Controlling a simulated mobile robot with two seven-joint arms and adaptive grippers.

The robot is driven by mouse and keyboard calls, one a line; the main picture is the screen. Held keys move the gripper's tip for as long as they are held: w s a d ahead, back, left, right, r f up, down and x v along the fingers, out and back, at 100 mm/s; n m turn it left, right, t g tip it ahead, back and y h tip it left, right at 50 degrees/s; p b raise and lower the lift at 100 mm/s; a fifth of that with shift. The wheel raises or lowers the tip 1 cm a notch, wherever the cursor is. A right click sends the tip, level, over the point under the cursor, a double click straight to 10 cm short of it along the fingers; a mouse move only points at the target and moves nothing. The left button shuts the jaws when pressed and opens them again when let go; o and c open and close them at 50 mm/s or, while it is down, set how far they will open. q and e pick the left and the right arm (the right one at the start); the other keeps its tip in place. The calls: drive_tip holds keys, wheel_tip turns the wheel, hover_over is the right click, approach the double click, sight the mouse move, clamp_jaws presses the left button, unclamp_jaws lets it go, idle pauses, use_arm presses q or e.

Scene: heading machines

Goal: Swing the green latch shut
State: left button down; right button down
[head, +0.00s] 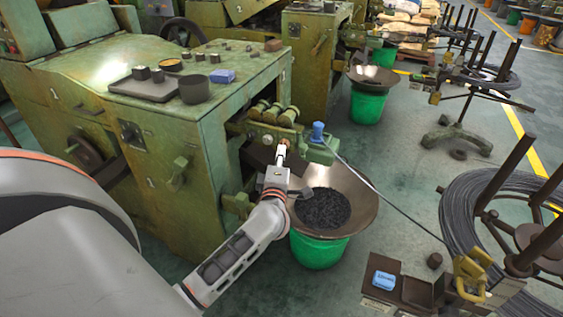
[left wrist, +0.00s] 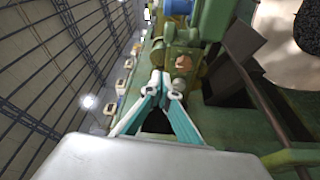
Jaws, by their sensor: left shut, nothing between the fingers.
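My left gripper (head: 281,154) is shut and empty in front of the green machine's side, at its wire-feed end. It also shows in the left wrist view (left wrist: 167,84), its teal fingers together, pointing at a green block with a worn brownish patch (left wrist: 183,62). Whether the fingertips touch the block I cannot tell. A green fitting (head: 322,153) with a blue knob (head: 318,131) is just right of the gripper. A small green handle-like part (head: 178,173) sits on the machine's front panel, left of the gripper. Which green part is the latch is unclear. My right gripper is not in view.
A green bucket (head: 318,252) with a wide brown funnel (head: 362,204) stands below and right of the gripper. A wire (head: 390,196) runs from the fitting to a wire coil (head: 462,215) at right.

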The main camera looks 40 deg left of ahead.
use_arm(q)
drive_tip(key=w, duration=0.1)
drive_tip(key=w+d+b, duration=0.1)
drive_tip(key=w, duration=0.2)
drive_tip(key=shift+w+d+f, duration=0.2)
drive_tip(key=shift+d+f, duration=0.05)
drive_tip(key=shift+d, duration=0.1)
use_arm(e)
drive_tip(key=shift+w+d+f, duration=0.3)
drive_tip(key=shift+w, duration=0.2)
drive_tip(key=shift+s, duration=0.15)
use_arm(q)
drive_tip(key=shift+d, duration=0.1)
